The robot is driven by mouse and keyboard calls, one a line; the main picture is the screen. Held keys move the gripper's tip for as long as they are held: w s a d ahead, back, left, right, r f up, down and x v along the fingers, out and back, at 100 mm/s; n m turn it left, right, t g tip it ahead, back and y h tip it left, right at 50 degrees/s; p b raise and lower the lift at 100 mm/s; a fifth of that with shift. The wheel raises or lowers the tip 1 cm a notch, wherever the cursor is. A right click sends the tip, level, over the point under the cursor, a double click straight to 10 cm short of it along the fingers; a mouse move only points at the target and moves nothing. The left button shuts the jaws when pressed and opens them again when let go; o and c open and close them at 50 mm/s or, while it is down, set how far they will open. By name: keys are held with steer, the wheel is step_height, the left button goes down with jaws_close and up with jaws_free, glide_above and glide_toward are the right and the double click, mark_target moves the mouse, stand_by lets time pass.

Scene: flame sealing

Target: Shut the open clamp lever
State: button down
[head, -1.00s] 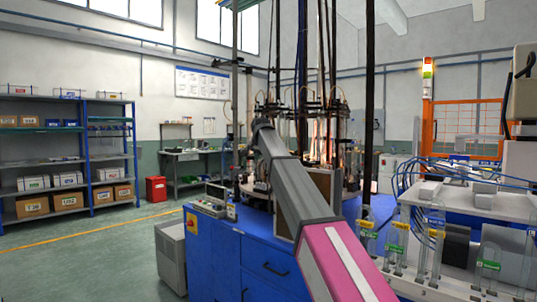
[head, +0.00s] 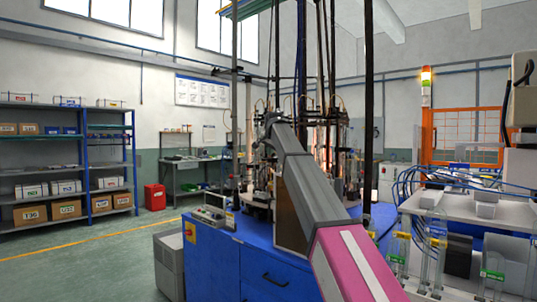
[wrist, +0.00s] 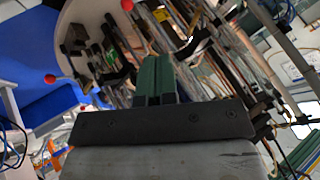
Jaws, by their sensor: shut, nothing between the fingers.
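In the wrist view my gripper (wrist: 155,78) shows its green fingers closed together with nothing between them. A red ball knob (wrist: 50,78) on a thin rod is to the left of the fingers, apart from them. Another red knob (wrist: 127,5) is at the top edge, beyond the fingertips. These look like lever ends, but I cannot tell which one belongs to the open clamp. In the head view the sealing machine (head: 330,135) stands on a blue cabinet (head: 258,255). My arm reaches toward it, and the gripper and levers cannot be made out there.
Several rods, tubes and clamps crowd the space around the fingers in the wrist view. A white bench (head: 470,212) with glass tubes and blue hoses stands at the right. The floor at left is open.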

steer(key=w+a+f, duration=0.4)
steer(key=w+f, duration=0.2)
steer(key=w, duration=0.2)
steer(key=shift+a, duration=0.2)
